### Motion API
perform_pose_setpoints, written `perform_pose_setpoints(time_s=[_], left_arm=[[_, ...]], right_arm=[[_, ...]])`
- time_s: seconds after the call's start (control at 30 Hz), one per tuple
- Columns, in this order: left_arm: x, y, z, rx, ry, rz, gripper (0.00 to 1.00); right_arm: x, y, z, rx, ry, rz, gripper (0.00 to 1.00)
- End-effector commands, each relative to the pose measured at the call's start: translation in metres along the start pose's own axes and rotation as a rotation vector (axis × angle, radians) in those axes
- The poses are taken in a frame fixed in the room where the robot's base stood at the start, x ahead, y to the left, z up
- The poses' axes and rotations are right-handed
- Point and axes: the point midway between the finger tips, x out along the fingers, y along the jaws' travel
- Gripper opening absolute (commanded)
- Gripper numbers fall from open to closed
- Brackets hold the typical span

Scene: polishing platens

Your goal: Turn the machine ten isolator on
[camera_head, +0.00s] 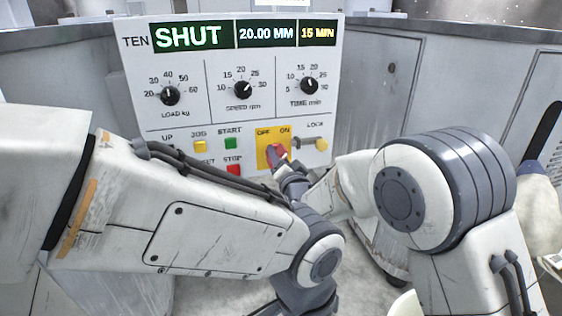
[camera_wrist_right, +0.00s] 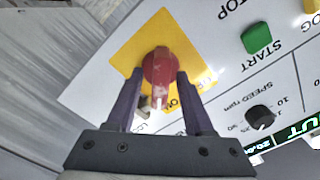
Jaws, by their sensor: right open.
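The machine ten panel (camera_head: 190,110) faces me, with its display reading "SHUT". The isolator is a red rotary knob (camera_head: 276,152) on a yellow plate (camera_head: 262,140) lettered OFF and ON. In the right wrist view the knob (camera_wrist_right: 158,68) stands between the two purple fingers of my right gripper (camera_wrist_right: 157,78). The fingers are open, one on each side, and contact is unclear. The knob's white mark appears to point toward the ON side. In the head view my right gripper (camera_head: 281,164) is at the knob, partly hiding it. My left gripper is out of view.
A green START button (camera_head: 231,143), red STOP button (camera_head: 234,169) and yellow JOG button (camera_head: 200,146) sit left of the isolator. A LOCK fitting (camera_head: 320,144) is close on its right. Three dials, including the TIME dial (camera_head: 309,86), are above. My left arm crosses low in front.

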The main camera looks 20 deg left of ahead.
Motion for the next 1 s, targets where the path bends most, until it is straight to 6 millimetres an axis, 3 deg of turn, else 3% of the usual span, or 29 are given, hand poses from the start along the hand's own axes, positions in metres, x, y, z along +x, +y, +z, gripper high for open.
perform_pose_setpoints(time_s=[0.17,0.6,1.0], left_arm=[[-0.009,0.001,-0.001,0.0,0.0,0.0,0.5],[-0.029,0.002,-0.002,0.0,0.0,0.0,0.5],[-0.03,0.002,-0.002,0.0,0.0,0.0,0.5]], right_arm=[[-0.018,-0.002,-0.002,-0.001,-0.001,0.001,0.53],[-0.093,-0.001,0.0,0.001,-0.002,0.002,0.53],[-0.104,0.0,0.001,0.001,-0.001,0.0,0.53]])
